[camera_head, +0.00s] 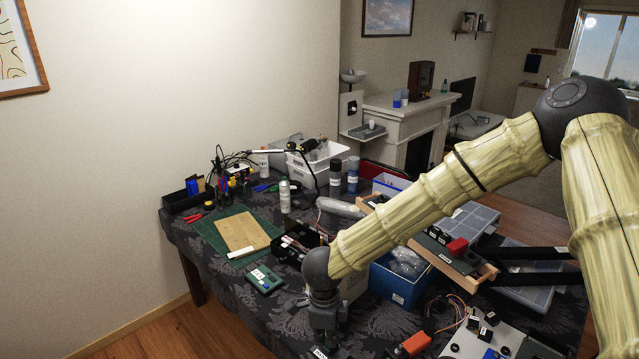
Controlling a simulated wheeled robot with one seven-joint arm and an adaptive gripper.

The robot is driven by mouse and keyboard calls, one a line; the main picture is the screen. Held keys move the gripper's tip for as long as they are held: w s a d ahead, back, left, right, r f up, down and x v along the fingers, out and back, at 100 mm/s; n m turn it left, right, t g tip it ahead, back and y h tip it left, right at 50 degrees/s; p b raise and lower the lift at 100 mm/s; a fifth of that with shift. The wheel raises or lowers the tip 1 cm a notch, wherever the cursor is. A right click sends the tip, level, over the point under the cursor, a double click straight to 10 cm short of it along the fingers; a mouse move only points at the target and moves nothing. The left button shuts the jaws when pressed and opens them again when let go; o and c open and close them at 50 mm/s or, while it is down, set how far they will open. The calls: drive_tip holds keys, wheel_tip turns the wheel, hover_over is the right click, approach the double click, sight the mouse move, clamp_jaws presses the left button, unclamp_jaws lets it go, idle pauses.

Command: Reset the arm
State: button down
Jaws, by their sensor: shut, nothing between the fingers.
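My arm (440,207) reaches in from the right, with bamboo-patterned links and dark joints. Its upper joint is at the upper right, and the arm slopes down to the left over a cluttered table (215,265). My gripper (326,342) points down at the low end, above or near the table's front part. It is dark and small in the picture, shut, with nothing seen in it. Its fingertips are hard to make out against the dark patterned cloth, so I cannot tell whether they touch anything.
Left of the gripper lie a green device (264,280) and a green mat with a wooden board (242,232). A blue bin (395,287) and a wooden-edged panel with a red block (457,246) are beside and behind the arm. An orange-red item (416,343) lies right of the gripper.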

drive_tip(key=s+d+f+n+t+h, duration=0.1)
drive_tip(key=s+d+f+n, duration=0.5)
drive_tip(key=f, duration=0.3)
drive_tip(key=s+d+f+n+t+h, duration=0.1)
drive_tip(key=s+d+f+n, duration=0.3)
drive_tip(key=s+d+f, duration=0.35)
drive_tip(key=s+d+f+n+g+y, duration=0.1)
drive_tip(key=s+d+f+n, duration=0.15)
drive_tip(key=s, duration=0.35)
drive_tip(key=s+d+f+n+y, duration=0.1)
drive_tip(key=s+d+f+n, duration=0.1)
drive_tip(key=s+d+n, duration=0.3)
drive_tip(key=s+f+n+g+y, duration=0.1)
drive_tip(key=s+f+n, duration=0.2)
drive_tip(key=s, duration=0.4)
wheel_tip(320, 180, down, 9)
drive_tip(key=b, duration=1)
drive_tip(key=shift+f+m+h+b, duration=0.2)
drive_tip(key=shift+m+h+b, duration=0.1)
drive_tip(key=shift+m, duration=0.05)
